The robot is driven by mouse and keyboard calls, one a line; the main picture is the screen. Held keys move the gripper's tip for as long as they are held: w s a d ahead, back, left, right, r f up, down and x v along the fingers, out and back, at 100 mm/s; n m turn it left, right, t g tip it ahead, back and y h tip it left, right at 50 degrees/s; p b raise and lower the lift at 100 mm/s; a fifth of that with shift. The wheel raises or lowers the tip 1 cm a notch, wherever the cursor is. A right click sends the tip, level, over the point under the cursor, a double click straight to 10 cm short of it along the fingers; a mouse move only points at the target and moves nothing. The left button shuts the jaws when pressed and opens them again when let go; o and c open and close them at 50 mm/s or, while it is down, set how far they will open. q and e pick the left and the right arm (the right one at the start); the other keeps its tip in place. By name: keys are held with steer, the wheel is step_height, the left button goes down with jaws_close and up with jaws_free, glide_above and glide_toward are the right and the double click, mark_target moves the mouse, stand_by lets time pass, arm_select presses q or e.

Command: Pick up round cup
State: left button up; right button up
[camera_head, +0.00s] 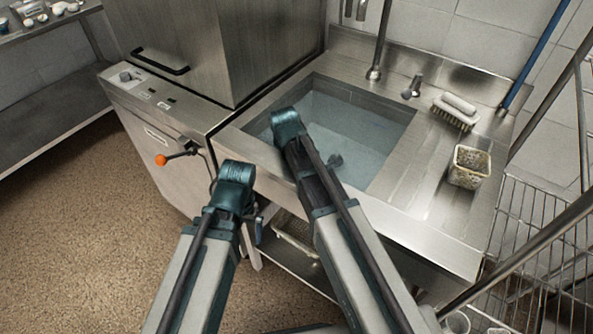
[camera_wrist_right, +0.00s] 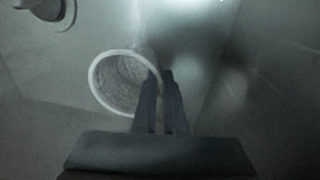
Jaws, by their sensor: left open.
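The round cup (camera_wrist_right: 115,84) is pale and shows in the right wrist view, with its open mouth towards the camera. My right gripper (camera_wrist_right: 160,72) is at the cup's right side. Its two dark fingers are close together, with the cup's rim edge seeming to lie between them; whether they grip it is unclear. In the head view I cannot make out the cup, and my right arm covers part of the sink (camera_head: 385,140). My left gripper (camera_head: 258,232) is small and partly hidden below the sink's front edge, open, away from the cup.
A tap (camera_head: 375,72) rises behind the basin. A steel machine (camera_head: 215,45) stands to the left. A wire rack (camera_head: 540,240) is at the right.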

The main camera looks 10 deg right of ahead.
steer(key=shift+r, duration=0.1)
jaws_close()
step_height(320, 180, up, 20)
steer(key=p, duration=2)
steer(key=shift+r+p, duration=0.2)
steer(key=shift+p, duration=0.1)
steer(key=shift+r+p, duration=3.7)
step_height(320, 180, down, 8)
steer(key=b, duration=0.7)
steer(key=shift+r+b, duration=0.15)
steer(key=shift+b, duration=0.2)
